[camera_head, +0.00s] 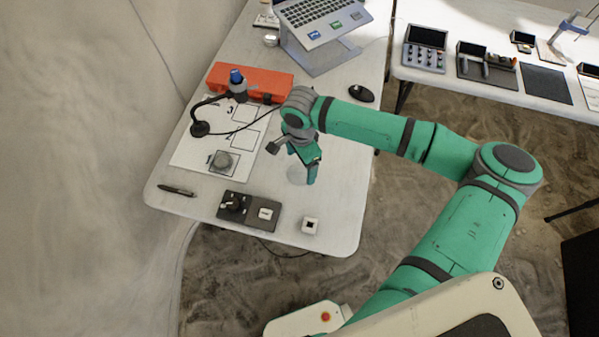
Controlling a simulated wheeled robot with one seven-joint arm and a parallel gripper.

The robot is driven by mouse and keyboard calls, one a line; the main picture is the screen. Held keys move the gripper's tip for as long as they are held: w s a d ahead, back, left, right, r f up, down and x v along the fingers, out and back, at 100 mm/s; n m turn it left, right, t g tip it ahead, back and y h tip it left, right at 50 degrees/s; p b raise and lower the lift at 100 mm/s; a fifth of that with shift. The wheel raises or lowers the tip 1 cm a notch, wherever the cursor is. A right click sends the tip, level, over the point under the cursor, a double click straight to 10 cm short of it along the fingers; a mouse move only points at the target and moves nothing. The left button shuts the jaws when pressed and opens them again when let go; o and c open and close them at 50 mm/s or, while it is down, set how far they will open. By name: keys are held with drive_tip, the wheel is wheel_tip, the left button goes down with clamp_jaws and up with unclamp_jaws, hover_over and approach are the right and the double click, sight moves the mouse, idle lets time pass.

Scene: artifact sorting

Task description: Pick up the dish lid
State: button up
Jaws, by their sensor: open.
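A faint, clear round thing (296,175), which looks like the dish lid, lies on the white table near its right side. My gripper (312,174) is pointed down just right of it and overlaps its right edge in the picture. The jaws look empty, with nothing seen between them. I cannot tell the gap between the fingertips and the lid, or whether they touch. My gripper hides part of the lid's edge.
A gooseneck lamp (200,128) and red case (262,82) stand behind.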

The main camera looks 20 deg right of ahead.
sight(300, 171)
drive_tip(key=shift+w+a+f, duration=0.1)
drive_tip(key=shift+f, duration=1.05)
drive_tip(key=shift+w+f, duration=0.1)
drive_tip(key=shift+f, duration=1.05)
drive_tip(key=c, duration=1.2)
drive_tip(key=shift+r, duration=0.15)
